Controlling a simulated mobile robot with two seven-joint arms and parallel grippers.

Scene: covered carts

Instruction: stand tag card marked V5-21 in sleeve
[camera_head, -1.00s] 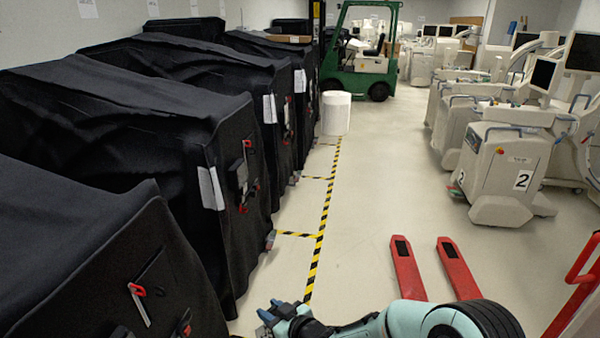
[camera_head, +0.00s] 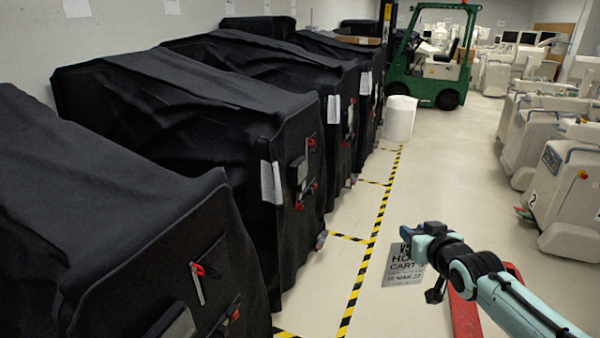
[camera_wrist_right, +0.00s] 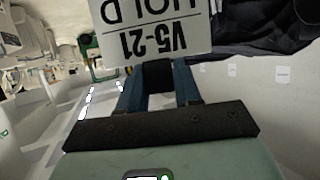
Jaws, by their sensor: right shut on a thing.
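The tag card (camera_head: 404,268) is a pale grey sheet with dark print, hanging below my right gripper (camera_head: 410,233), which is shut on its top edge. In the right wrist view the card (camera_wrist_right: 150,32) appears upside down and reads V5-21 and HOLD, pinched between the blue fingers (camera_wrist_right: 158,78). The card is in the air over the floor, apart from the carts. Dark pocket-like panels show on the covered cart ends, one on the nearest cart (camera_head: 178,326) and one on the second cart (camera_head: 300,174). I cannot tell which is the sleeve. My left gripper is out of view.
Black-draped carts (camera_head: 170,120) line the left, with red-handled clips and white papers (camera_head: 271,182). Yellow-black floor tape (camera_head: 372,248) runs alongside. A white bin (camera_head: 400,118), a green forklift (camera_head: 425,85) and pale machines (camera_head: 570,190) stand beyond. A red fork (camera_head: 464,316) lies under my arm.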

